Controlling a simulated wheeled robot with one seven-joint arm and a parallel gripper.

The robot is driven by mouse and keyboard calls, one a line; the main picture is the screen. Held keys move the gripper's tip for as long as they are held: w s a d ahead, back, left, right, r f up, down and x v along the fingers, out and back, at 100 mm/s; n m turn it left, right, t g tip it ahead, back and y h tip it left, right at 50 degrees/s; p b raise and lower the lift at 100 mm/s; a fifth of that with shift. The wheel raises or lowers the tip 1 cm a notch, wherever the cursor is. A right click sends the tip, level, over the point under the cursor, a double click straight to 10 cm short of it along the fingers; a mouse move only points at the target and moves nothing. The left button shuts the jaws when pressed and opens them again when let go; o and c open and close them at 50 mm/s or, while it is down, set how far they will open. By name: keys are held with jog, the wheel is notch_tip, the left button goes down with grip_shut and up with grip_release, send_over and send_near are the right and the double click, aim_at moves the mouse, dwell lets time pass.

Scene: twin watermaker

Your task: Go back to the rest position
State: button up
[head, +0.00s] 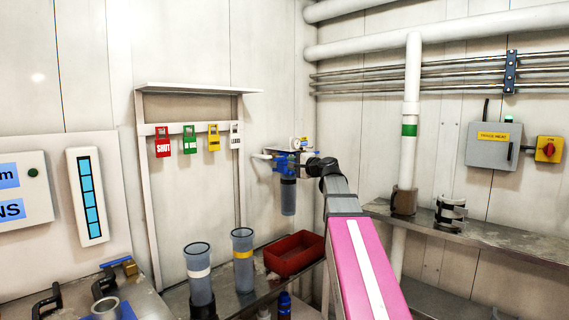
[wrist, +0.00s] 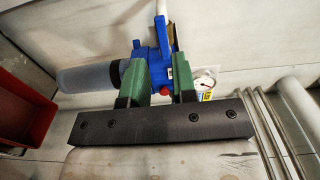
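My gripper (wrist: 158,80) shows in the wrist view with two green fingers standing apart. Its dark crossbar lies below them. The blue head (wrist: 157,50) of a filter housing, with a red button, is behind and between the fingers. Whether they touch it cannot be told. The clear grey bowl (wrist: 88,77) of the filter extends left. In the head view the filter (head: 288,190) hangs on the back wall near the corner. My pink and grey arm reaches up to its right side, and the gripper there is small and partly hidden.
A red tray (head: 294,255) sits on the bench below the filter. Two clear cups (head: 199,272) (head: 243,258) stand left of it. Hanging tags (head: 188,139) are on a rack. A white pipe (head: 410,130) and metal shelf (head: 480,232) are right of my arm. A gauge (wrist: 205,78) is beside the fingers.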

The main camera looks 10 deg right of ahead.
jog(key=shift+v, duration=0.85)
